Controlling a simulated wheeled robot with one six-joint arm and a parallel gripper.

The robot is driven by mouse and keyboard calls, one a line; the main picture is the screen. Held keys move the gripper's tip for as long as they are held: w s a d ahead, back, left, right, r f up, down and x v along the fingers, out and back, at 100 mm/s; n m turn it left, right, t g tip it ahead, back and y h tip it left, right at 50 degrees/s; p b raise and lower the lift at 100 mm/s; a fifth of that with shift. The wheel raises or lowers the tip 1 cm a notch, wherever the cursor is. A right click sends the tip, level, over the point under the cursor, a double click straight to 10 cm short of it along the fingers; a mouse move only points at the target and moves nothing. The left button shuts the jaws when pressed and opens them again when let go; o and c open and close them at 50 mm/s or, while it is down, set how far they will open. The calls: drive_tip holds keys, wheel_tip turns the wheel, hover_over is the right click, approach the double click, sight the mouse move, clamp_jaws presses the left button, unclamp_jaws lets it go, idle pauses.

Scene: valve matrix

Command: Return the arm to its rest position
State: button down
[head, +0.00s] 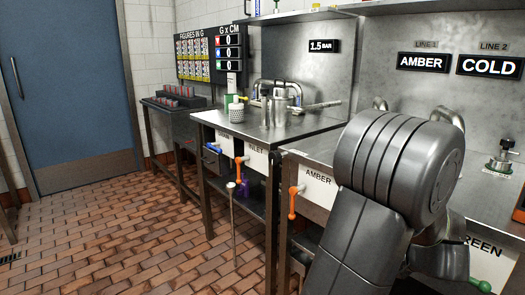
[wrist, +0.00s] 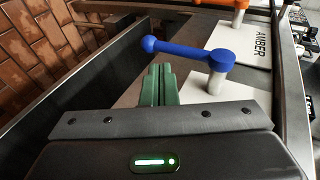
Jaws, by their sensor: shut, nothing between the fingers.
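My arm (head: 385,190) fills the right of the head view, its grey links bent in front of the steel counter. My gripper (wrist: 160,74) shows in the wrist view, with its green fingers shut together and nothing between them. A blue valve lever (wrist: 188,52) on a pale post lies just beyond the fingertips. I cannot tell whether the fingers touch it. In the head view my gripper is hidden or out of frame.
An orange lever (head: 293,200) hangs by the AMBER plate (head: 318,178), and another orange lever (head: 239,168) by the INLET plate. A green handle (head: 480,285) is at lower right. The brick floor (head: 120,220) at left is clear.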

wheel_tip(320, 180, up, 8)
drive_tip(key=n+g+h+p, duration=0.1)
drive_tip(key=g+h+p, duration=0.5)
drive_tip(key=p, duration=1.8)
drive_tip(key=shift+w+g+h+p, duration=0.3)
drive_tip(key=shift+g+h, duration=0.1)
drive_tip(key=shift+g, duration=0.9)
drive_tip(key=shift+r+g, duration=0.1)
drive_tip(key=shift+g, duration=0.2)
